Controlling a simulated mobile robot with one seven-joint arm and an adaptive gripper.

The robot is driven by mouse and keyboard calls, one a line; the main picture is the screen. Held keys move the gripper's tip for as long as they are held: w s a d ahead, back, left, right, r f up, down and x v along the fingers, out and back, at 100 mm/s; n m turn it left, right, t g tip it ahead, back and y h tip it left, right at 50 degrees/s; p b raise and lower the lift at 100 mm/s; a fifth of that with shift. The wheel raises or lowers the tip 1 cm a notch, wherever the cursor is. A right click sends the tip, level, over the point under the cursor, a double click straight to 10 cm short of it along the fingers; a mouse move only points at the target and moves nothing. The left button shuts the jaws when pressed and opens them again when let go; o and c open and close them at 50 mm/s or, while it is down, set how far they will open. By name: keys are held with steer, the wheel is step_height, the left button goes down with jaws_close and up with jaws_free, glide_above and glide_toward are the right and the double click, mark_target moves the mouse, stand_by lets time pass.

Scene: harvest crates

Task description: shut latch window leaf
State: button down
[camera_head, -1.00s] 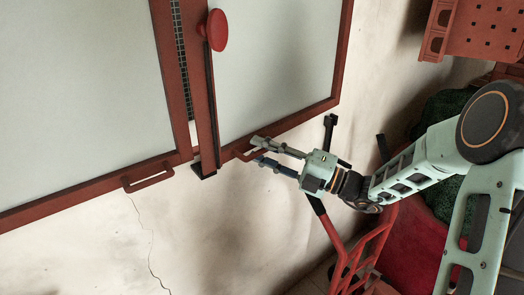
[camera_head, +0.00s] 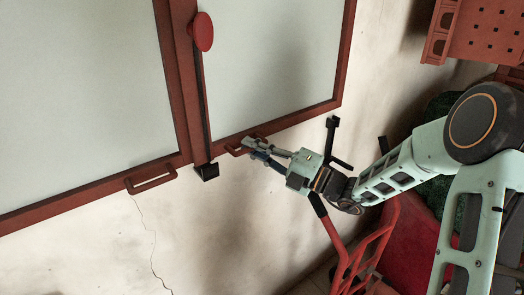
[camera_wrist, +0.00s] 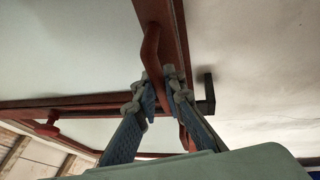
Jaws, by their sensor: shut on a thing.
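The window has two pale panes in red-brown frames. The right leaf (camera_head: 342,60) carries a small red handle (camera_head: 236,151) on its bottom rail. My gripper (camera_head: 252,148) is shut on that handle. In the wrist view my fingers (camera_wrist: 158,92) sit either side of the curved handle (camera_wrist: 151,52). The latch is a red knob (camera_head: 203,32) on a dark upright bar between the panes, also seen in the wrist view (camera_wrist: 46,130). A black bracket (camera_head: 206,171) is at the bar's lower end. The left leaf (camera_head: 60,203) lies in line with the right leaf.
A second red handle (camera_head: 150,179) is on the left leaf. A black stay (camera_head: 330,140) stands out from the wall right of my gripper. A red hand truck (camera_head: 350,255) and a red crate (camera_head: 478,30) are at the right. The cracked wall below the window is bare.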

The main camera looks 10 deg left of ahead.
steer(key=shift+w+a+r+m+t, duration=0.2)
steer(key=shift+w+a+m+t, duration=0.1)
steer(key=shift+w+a+t, duration=0.2)
steer(key=c, duration=2.3)
jaws_free()
steer(key=shift+a, duration=0.1)
steer(key=shift+c, duration=0.2)
steer(key=o, duration=0.4)
steer(key=shift+w+a+f, duration=0.1)
steer(key=shift+a+f, duration=0.05)
steer(key=shift+a, duration=0.05)
steer(key=shift+c, duration=0.2)
steer(key=shift+d, duration=0.15)
steer(key=v, duration=1.2)
